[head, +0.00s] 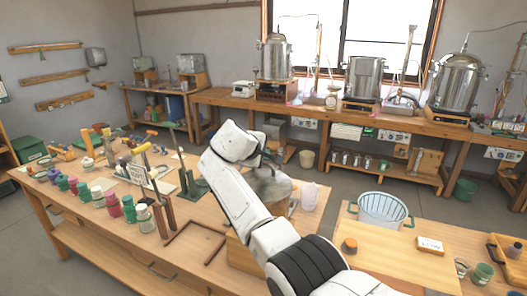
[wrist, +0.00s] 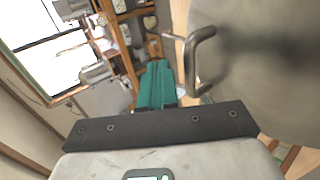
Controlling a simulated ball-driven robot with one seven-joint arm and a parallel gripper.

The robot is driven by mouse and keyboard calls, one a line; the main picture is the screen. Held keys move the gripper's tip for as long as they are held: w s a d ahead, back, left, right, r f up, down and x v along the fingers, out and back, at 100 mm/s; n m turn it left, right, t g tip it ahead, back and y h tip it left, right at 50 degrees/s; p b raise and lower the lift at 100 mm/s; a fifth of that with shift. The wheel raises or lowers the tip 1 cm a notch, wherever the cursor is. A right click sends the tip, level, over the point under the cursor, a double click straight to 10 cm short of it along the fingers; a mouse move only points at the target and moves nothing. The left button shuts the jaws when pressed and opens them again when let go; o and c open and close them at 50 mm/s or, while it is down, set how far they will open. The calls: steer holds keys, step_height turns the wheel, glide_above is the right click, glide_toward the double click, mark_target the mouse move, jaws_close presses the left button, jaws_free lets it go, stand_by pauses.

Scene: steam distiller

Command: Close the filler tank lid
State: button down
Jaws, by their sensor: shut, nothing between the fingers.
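The filler tank lid appears to be the round grey metal disc (wrist: 260,80) with a bent bar handle (wrist: 192,58), large at the right of the wrist view. My gripper (wrist: 157,78) has teal fingers closed together, with nothing between them. The fingers are just left of the handle's lower end; I cannot tell if they touch. In the head view a grey metal tank (head: 268,186) stands on the workbench, partly hidden by my white arm. My gripper (head: 270,158) is at its upper side there, mostly hidden. I cannot read the lid's angle clearly.
The workbench (head: 195,238) carries several coloured jars (head: 112,203) and hand tools at left. A white basket (head: 382,212) stands right of the tank, behind a wooden board (head: 400,258). Steel distilling vessels (head: 362,78) line the back bench. Bare floor lies between the benches.

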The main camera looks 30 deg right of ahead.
stand_by(0.5)
step_height(320, 180, up, 14)
steer(key=w+d, duration=0.2)
steer(key=shift+f, duration=0.2)
stand_by(0.3)
